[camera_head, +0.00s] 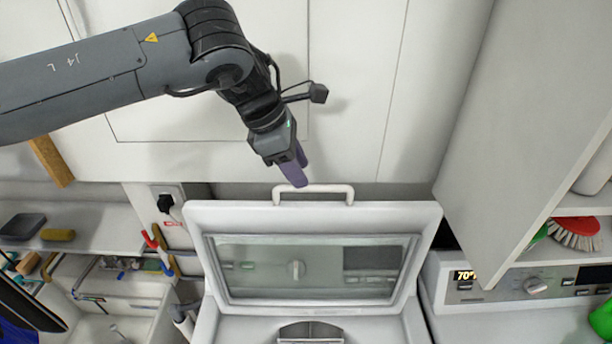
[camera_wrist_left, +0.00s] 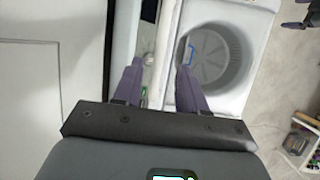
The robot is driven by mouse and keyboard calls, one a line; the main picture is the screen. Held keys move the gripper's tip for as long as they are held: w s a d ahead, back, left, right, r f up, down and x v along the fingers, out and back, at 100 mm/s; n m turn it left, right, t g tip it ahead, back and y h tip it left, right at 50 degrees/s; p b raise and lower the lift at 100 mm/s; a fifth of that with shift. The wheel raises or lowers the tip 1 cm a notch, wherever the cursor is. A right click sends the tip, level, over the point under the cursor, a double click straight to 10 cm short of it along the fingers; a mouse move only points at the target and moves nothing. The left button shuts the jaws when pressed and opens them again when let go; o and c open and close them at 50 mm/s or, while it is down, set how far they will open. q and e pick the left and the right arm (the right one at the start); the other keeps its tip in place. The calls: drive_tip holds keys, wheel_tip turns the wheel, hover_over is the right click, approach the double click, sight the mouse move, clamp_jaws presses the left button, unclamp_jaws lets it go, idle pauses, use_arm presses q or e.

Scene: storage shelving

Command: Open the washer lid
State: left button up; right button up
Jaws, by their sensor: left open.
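The white washer lid (camera_head: 425,222) stands raised, its glass window facing the head camera. The pale bar handle (camera_head: 315,188) is on its top edge. Below it the washer's opening and part of the drum (camera_head: 310,334) show; the drum (camera_wrist_left: 208,55) also shows in the left wrist view. My left gripper (camera_head: 293,172) is just above and slightly left of the handle, pointing down. In the left wrist view its two purple fingers (camera_wrist_left: 158,78) are spread apart with nothing held. Contact with the handle cannot be told. Dark purple tips, possibly my right gripper (camera_wrist_left: 298,20), show at the picture's upper right edge.
White cabinet doors (camera_head: 350,80) are behind my left arm. A shelf unit (camera_head: 530,130) stands at the right, above a control panel (camera_head: 520,284) with a lit display. A sink area (camera_head: 110,320) with brushes and sponges is at the left.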

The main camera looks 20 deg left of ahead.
use_arm(q)
drive_tip(key=shift+p+x, duration=0.4)
drive_tip(key=shift+x, duration=1.7)
clamp_jaws()
